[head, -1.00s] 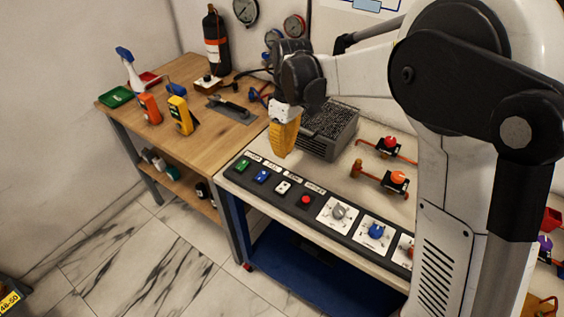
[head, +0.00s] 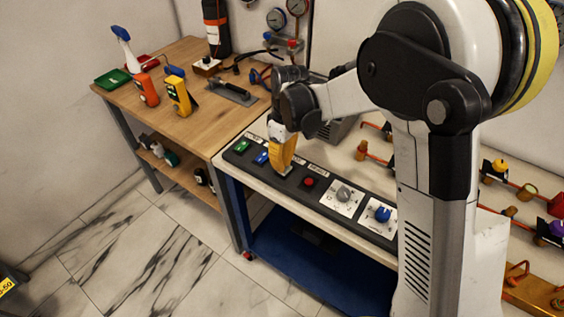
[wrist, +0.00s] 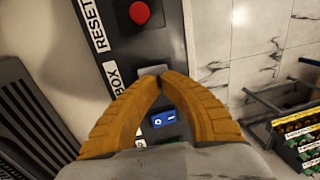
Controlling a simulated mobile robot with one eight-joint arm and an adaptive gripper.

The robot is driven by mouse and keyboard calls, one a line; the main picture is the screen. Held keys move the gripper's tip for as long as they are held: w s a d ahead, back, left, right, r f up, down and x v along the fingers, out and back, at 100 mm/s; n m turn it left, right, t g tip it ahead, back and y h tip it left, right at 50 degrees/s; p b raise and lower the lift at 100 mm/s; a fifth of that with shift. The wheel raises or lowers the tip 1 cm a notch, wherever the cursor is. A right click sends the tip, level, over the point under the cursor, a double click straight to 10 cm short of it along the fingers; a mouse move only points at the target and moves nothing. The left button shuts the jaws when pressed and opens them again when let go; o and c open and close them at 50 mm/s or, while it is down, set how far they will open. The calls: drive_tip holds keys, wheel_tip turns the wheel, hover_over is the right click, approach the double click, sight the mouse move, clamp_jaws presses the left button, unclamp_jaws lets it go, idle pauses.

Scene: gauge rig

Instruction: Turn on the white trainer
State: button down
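A dark control panel (head: 328,196) runs along the front of the bench, with a row of switches, a red button and knobs. The small white switch (wrist: 153,70) shows in the wrist view just beyond my fingertips, beside a label reading BOX. My gripper (head: 286,168) points down at the panel with its yellow fingers at this switch. In the wrist view the fingertips (wrist: 154,77) come together at the switch's near edge. They look shut, with nothing held between them. I cannot tell whether they touch the switch. In the head view the fingers mostly hide it.
A blue switch (head: 262,158) and a green switch (head: 242,146) lie left of my gripper. A red button (head: 309,182), a grey knob (head: 344,194) and a blue knob (head: 382,214) lie right. A dark vented box (head: 340,128) stands behind the panel.

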drive_tip(key=shift+s+a+f+t+h, duration=0.2)
drive_tip(key=shift+f+t+h, duration=0.1)
drive_tip(key=shift+f+t, duration=0.2)
drive_tip(key=shift+d, duration=0.1)
drive_tip(key=shift+w, duration=0.1)
drive_tip(key=shift+w+d+r, duration=0.2)
drive_tip(key=shift+w+d, duration=0.3)
drive_tip(key=shift+w, duration=0.1)
drive_tip(key=shift+r, duration=0.1)
wheel_tip(320, 180, up, 14)
drive_tip(key=w+d+p, duration=0.1)
drive_tip(key=p, duration=0.5)
drive_tip(key=shift+w, duration=0.15)
